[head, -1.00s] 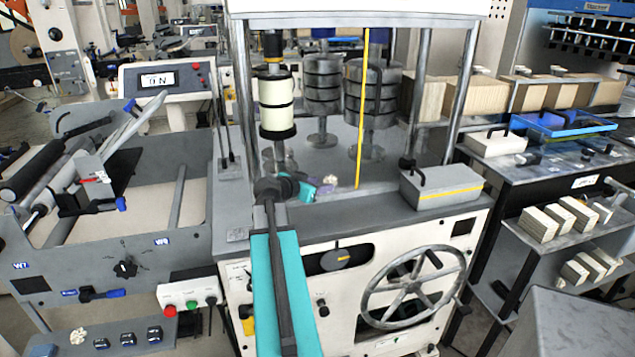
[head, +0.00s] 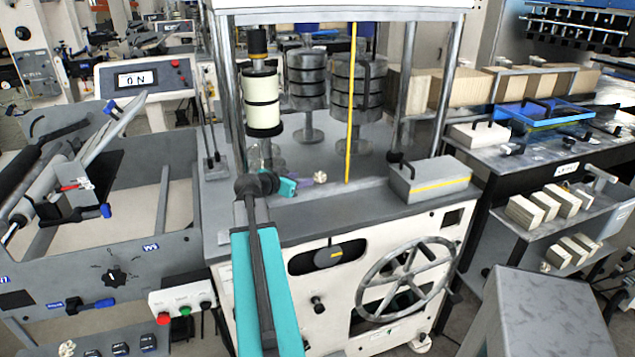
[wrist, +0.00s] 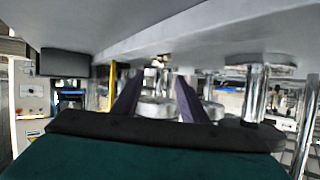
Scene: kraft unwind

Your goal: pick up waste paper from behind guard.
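The waste paper (head: 320,177) is a small crumpled whitish ball on the grey machine bed, near the yellow upright bar (head: 351,110). My gripper (head: 308,181) lies low over the bed, just left of the paper, with its purple fingers pointing at it. In the wrist view the two purple fingers of my gripper (wrist: 159,82) are spread apart with nothing clearly held. A small pale lump just beyond the fingertips may be the paper (wrist: 160,61). I cannot tell whether the fingers touch it. No clear guard panel can be made out; the yellow bar may be its edge.
A grey box with a yellow stripe (head: 430,180) sits at right, and a handwheel (head: 407,280) is on the front. Another crumpled ball (head: 68,348) lies lower left.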

